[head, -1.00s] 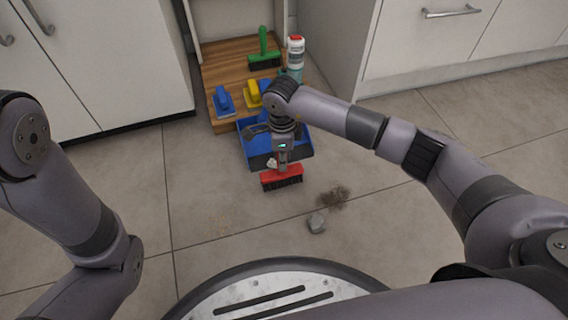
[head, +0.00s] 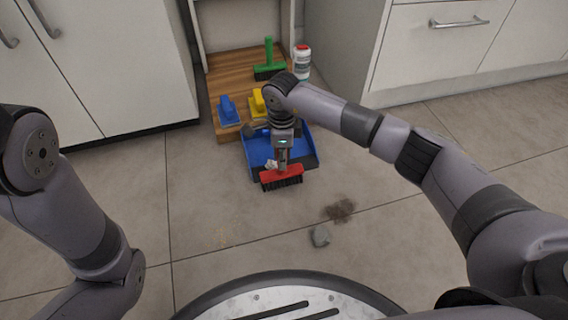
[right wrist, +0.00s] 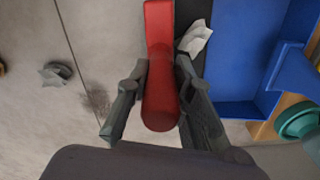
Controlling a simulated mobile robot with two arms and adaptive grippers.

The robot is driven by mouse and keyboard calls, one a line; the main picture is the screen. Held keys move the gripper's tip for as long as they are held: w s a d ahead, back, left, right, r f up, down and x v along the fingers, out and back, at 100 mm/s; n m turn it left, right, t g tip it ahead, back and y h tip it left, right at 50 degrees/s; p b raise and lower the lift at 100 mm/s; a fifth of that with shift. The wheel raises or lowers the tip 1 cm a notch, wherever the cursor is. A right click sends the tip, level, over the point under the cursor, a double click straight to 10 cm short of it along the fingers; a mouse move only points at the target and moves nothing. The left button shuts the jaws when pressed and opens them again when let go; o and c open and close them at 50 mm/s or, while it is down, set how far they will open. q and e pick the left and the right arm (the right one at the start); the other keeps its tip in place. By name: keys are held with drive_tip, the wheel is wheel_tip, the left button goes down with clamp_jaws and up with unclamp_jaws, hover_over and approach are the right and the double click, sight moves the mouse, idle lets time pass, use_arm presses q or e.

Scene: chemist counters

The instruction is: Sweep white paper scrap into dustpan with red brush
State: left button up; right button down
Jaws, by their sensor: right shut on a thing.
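My right gripper (head: 283,166) is shut on the handle of the red brush (head: 282,178), whose dark bristles point down at the floor. The right wrist view shows the red handle (right wrist: 160,50) between the fingers. The blue dustpan (head: 256,153) lies on the floor just beyond the brush, partly hidden by my right arm. The crumpled white paper scrap (head: 270,164) shows between the brush and the dustpan. In the right wrist view the scrap (right wrist: 195,38) is beside the bristles, at the dustpan's near edge; whether it touches the edge is unclear. My left gripper is out of view.
A grey crumpled piece (head: 320,236) and a dark dirt patch (head: 340,210) lie on the floor nearer me. Behind the dustpan, a wooden board (head: 230,64) holds a blue brush (head: 228,110), a yellow one (head: 257,101), a green brush (head: 269,58) and a white bottle (head: 302,62). Cabinets flank it.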

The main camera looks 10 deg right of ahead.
drive_tip(key=shift+w, duration=0.25)
drive_tip(key=shift+w+r+b, duration=0.15)
drive_tip(key=shift+w+b, duration=0.05)
drive_tip(key=shift+w, duration=0.4)
drive_tip(key=shift+w+r+b, duration=0.15)
drive_tip(key=shift+w+b, duration=0.05)
drive_tip(key=shift+w, duration=0.4)
drive_tip(key=shift+w+a+r, duration=0.1)
drive_tip(key=shift+w+r, duration=0.05)
drive_tip(key=shift+w, duration=0.5)
drive_tip(key=shift+w+r, duration=0.15)
drive_tip(key=shift+w, duration=1.2)
